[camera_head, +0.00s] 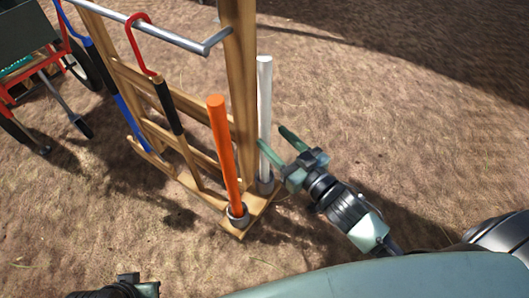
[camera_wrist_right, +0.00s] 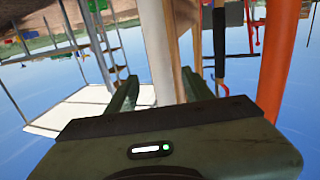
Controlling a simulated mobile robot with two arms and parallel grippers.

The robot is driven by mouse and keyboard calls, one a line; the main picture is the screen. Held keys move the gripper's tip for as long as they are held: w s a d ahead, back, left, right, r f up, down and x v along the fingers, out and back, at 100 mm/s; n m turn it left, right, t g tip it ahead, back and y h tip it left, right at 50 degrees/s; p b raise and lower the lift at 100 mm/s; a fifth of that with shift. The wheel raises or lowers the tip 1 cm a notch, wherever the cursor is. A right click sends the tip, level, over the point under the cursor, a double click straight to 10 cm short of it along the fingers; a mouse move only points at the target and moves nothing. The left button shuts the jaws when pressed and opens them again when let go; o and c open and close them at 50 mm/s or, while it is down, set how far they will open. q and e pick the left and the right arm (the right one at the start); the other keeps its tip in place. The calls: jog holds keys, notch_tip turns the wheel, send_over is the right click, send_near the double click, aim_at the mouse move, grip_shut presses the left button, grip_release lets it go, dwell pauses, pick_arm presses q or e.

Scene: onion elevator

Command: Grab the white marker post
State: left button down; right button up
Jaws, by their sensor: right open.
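The white marker post (camera_head: 264,95) stands upright in a grey ring socket at the right end of a wooden rack. My right gripper (camera_head: 271,136) reaches it from the right at mid-height, open. In the head view one green finger crosses in front of the post and the other is to its right. In the right wrist view the white post (camera_wrist_right: 158,45) shows between the two fingers (camera_wrist_right: 160,90); I cannot tell whether they touch it. My left gripper (camera_head: 146,287) shows only in part at the bottom edge, and its jaws are unclear.
An orange post (camera_head: 223,150) stands in its own socket close to the left of the white one. The wooden rack (camera_head: 239,60) holds long-handled tools, with a metal rail (camera_head: 150,28) on top. A red-framed cart (camera_head: 40,65) is at far left. Bare ground lies to the right.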

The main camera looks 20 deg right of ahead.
aim_at(268, 133)
jog(key=x, duration=0.4)
jog(key=shift+w+a+r+b, duration=0.2)
jog(key=shift+a+r+b, duration=0.05)
jog(key=shift+b, duration=0.05)
grip_shut()
jog(key=shift+r, duration=0.1)
dwell(1.0)
